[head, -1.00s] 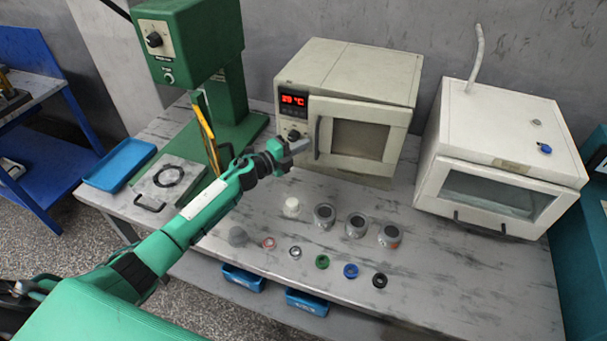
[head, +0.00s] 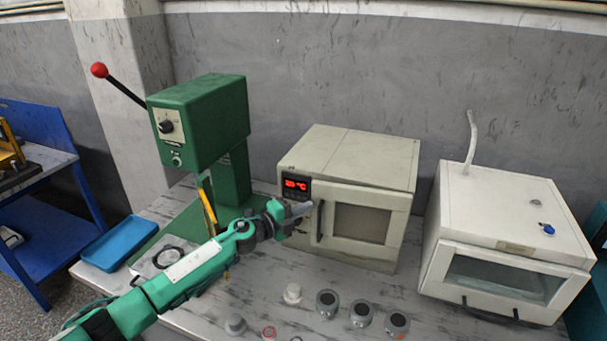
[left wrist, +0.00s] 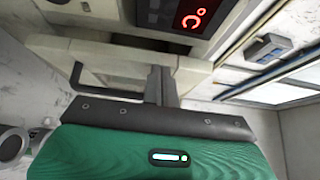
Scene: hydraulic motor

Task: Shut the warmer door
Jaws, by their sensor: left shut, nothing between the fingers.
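The warmer (head: 345,155) is a beige box with a red digital display, standing at the back of the bench. Its door (head: 362,222) has a dark window and a dark upright handle (head: 320,222) at its left edge. My left gripper (head: 303,210) is shut and empty, just left of the handle and below the display. In the left wrist view its fingers (left wrist: 160,84) point at the warmer front; contact is unclear. My right gripper is out of view.
A green press (head: 205,125) stands left of the warmer, with a blue tray (head: 117,242) beside it. A white cabinet (head: 510,215) with a windowed door stands to the right. Several small jars, one of them here (head: 361,312), stand on the bench in front.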

